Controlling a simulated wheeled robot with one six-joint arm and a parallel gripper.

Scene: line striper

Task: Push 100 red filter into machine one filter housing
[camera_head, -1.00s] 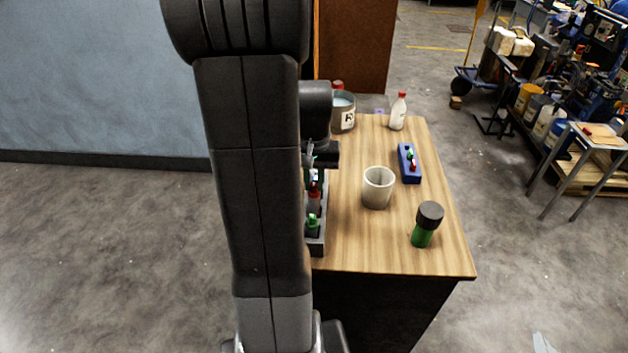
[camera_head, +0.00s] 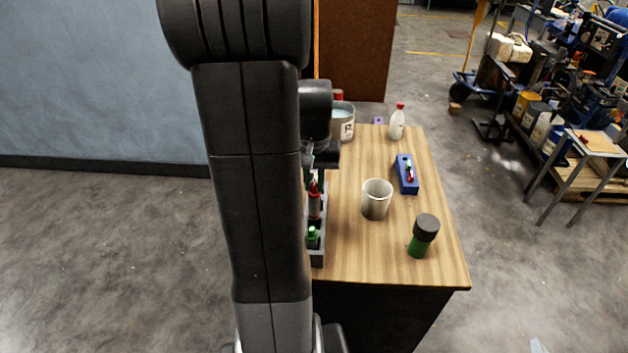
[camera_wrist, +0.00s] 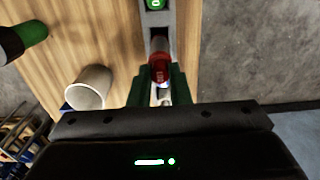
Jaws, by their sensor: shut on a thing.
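A red-topped filter (camera_head: 315,203) stands in the long dark grey holder (camera_head: 317,257) at the table's left edge. It also shows in the wrist view (camera_wrist: 159,68), between the green fingers of my gripper (camera_wrist: 157,88). The fingers are shut on it. In the head view my gripper (camera_head: 317,172) is over the holder, partly hidden behind my arm. A green-topped piece (camera_head: 312,238) sits in the holder nearer the camera. I cannot tell how deep the red filter sits. No label names the housing legibly.
On the table are a grey-white cup (camera_head: 376,204), a green jar with dark lid (camera_head: 423,236), and a blue block (camera_head: 407,178) with small coloured pieces. A red-capped bottle (camera_head: 397,123) and labelled pot (camera_head: 345,124) stand at the back. Wood between them is clear.

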